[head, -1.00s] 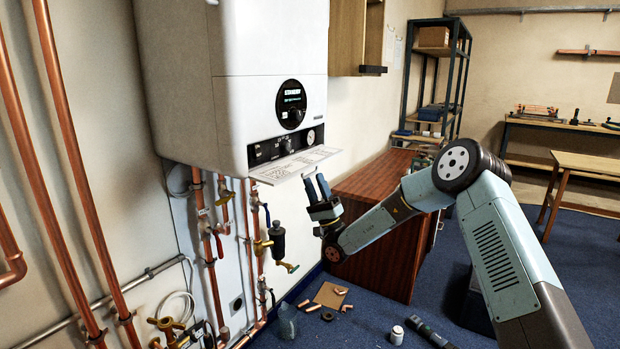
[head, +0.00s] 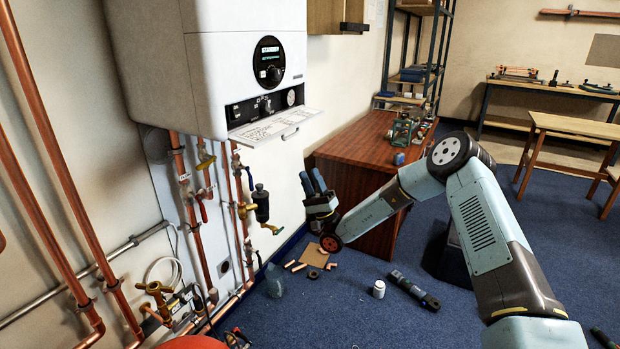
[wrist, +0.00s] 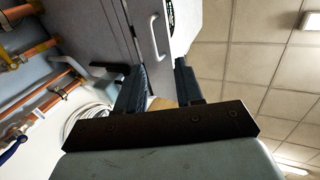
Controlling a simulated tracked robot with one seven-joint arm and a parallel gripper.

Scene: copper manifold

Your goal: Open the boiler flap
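The white boiler (head: 235,70) hangs on the wall at upper left in the head view. Its flap (head: 275,127) is folded down and out from the lower front, showing a printed inner face and a handle at its front edge. The dark control panel behind it is exposed. My gripper (head: 312,178) is below and slightly right of the flap, apart from it, with fingers pointing up. In the wrist view my gripper (wrist: 160,78) has its two fingers spread with nothing between them. A pale handle (wrist: 156,37) shows beyond the fingertips.
Copper pipes (head: 190,215) with valves run down the wall below the boiler. A wooden cabinet (head: 365,165) stands close behind my gripper. Pipe pieces, a white pot (head: 379,289) and a dark tool (head: 414,290) lie on the blue floor.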

